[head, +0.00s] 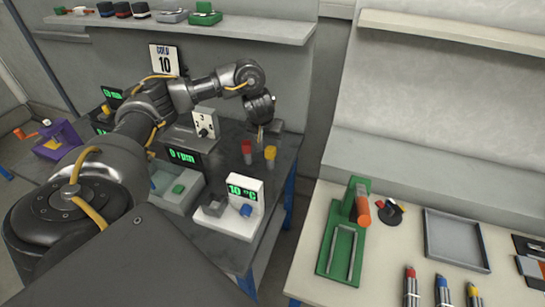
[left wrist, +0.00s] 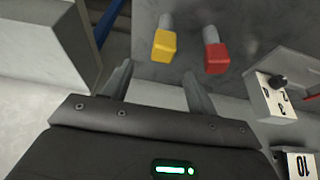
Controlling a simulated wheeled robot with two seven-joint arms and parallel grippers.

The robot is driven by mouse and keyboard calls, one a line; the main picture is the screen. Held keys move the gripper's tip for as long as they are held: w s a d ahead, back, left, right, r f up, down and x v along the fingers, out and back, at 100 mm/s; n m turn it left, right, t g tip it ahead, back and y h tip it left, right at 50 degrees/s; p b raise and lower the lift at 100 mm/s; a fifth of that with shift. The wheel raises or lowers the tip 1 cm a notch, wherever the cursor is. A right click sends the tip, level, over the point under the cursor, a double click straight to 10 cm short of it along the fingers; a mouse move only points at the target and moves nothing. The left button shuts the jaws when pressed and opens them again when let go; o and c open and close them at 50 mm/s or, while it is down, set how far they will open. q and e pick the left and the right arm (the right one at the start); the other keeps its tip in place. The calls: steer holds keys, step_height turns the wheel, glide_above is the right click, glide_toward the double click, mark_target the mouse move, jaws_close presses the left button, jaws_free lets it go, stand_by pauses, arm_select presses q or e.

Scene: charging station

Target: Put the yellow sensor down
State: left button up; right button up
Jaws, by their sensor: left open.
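A yellow-topped piece (head: 270,153) stands on the dark table beside a red-topped piece (head: 246,147). The yellow piece also shows in the left wrist view (left wrist: 164,46), with a grey cylindrical part, as does the red one (left wrist: 216,58). Another yellow-topped silver cylinder (head: 473,292) lies on the right-hand table; I cannot tell which is the sensor meant. My left gripper (head: 262,133) is above and behind the two pieces. Its fingers (left wrist: 158,88) are apart with nothing between them, and the yellow piece is beyond them, apart. My right gripper is out of view.
A white 10 °C unit (head: 245,190), a grey-green tray (head: 172,200) and a dial box (head: 204,122) stand on the dark table. The right-hand table holds a green clamp stand (head: 340,245), an empty grey tray (head: 456,240) and red and blue-topped cylinders (head: 441,285).

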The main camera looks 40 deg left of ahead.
mark_target(270, 149)
arm_select(q)
steer(key=b+x, duration=0.2)
steer(key=x, duration=0.3)
steer(key=shift+s+f+b, duration=0.1)
steer(key=shift+s+b, duration=0.1)
steer(key=shift+b, duration=0.15)
steer(key=shift+w+f, duration=0.15)
steer(key=shift+f, duration=0.15)
steer(key=b+x, duration=0.2)
steer(key=x, duration=0.2)
steer(key=shift+a+f, duration=0.2)
steer(key=shift+f, duration=0.2)
steer(key=shift+r, duration=0.1)
steer(key=shift+c, duration=0.5)
steer(key=c, duration=1)
steer(key=shift+c, duration=0.2)
steer(key=shift+r, duration=0.1)
